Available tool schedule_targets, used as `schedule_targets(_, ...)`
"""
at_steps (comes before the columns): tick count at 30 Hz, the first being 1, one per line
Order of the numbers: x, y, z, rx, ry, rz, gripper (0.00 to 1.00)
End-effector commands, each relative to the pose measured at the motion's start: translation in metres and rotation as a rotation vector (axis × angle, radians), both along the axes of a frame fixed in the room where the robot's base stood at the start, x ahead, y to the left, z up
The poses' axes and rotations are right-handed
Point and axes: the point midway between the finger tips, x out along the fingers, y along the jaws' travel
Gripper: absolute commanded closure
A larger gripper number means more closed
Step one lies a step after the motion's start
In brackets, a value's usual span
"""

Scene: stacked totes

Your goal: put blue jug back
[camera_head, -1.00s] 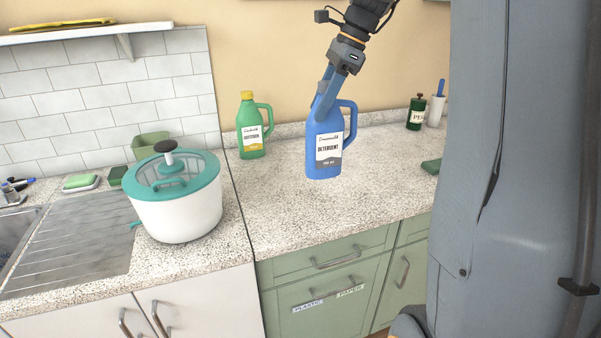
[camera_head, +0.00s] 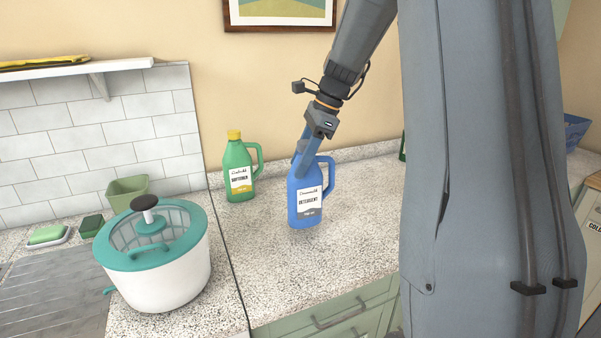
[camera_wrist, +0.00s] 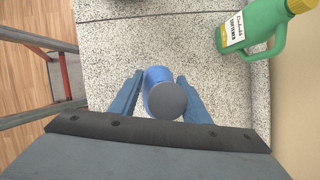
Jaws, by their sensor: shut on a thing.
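The blue detergent jug (camera_head: 306,197) is upright over the worktop, its white label facing the head camera and its handle to the right. My gripper (camera_head: 304,150) comes down from above and is shut on the jug's top. In the wrist view, my two blue fingers sit either side of the jug's round grey cap (camera_wrist: 167,100). The head view does not clearly show whether the jug's base touches the worktop. A green softener jug (camera_head: 239,170) with a yellow cap stands to the left and behind; it also shows in the wrist view (camera_wrist: 252,29).
A white and teal salad spinner (camera_head: 158,262) stands at the left front. A green tub (camera_head: 127,192), sponges and a sink drainer lie further left. The speckled worktop (camera_head: 350,215) around the blue jug is clear, with the wall behind. My own column covers the right side.

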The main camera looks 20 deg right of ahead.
Motion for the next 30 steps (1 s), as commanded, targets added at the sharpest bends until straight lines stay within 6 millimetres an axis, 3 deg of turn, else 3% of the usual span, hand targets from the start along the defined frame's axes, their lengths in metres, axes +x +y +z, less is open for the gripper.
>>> schedule_targets(7, -0.001, 0.001, -0.03, 0.0, 0.001, 0.002, 0.97)
schedule_targets(16, 0.0, 0.002, -0.033, 0.0, 0.0, 0.003, 0.97)
schedule_targets(17, 0.0, 0.002, -0.033, 0.0, 0.0, 0.003, 0.56)
schedule_targets(20, 0.0, 0.002, -0.033, 0.0, 0.0, 0.003, 0.39)
schedule_targets(30, 0.0, 0.001, -0.031, 0.0, -0.001, 0.003, 0.37)
